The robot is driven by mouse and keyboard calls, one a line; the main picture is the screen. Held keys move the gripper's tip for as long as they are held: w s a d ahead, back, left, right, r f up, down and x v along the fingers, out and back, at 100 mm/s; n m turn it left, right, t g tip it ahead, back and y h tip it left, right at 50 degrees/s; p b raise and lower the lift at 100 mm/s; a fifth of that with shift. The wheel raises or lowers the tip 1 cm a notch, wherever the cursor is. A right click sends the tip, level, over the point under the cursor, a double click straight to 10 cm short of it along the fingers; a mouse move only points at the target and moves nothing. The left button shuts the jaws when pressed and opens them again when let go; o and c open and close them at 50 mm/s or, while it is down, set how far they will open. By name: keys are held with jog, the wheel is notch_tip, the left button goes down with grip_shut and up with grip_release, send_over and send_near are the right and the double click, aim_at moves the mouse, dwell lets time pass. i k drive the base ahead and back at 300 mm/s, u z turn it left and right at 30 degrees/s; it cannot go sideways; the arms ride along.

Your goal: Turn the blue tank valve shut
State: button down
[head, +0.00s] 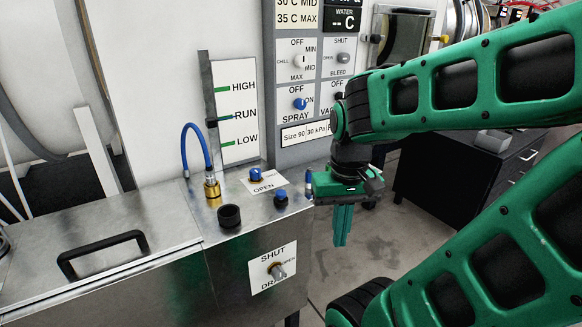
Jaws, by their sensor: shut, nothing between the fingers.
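A small blue valve knob (256,174) sits on the metal tank's top (225,250), behind a white label (264,186) that reads OPEN. A smaller word on the label is hard to read, and I cannot tell the knob's exact setting. My gripper (341,240) points down to the right of the tank, beyond its right edge. Its green fingers are together and empty. It is apart from the blue knob and touches nothing that I can see.
A drain knob (278,271) is on the tank front. A panel with knobs, including a blue spray knob (299,104), rises behind.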

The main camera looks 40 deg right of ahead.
aim_at(256, 173)
jog(key=z, duration=0.5)
jog(key=k, duration=1.25)
jog(key=z, duration=0.45)
jog(key=i, duration=1.6)
jog(key=u, duration=0.7)
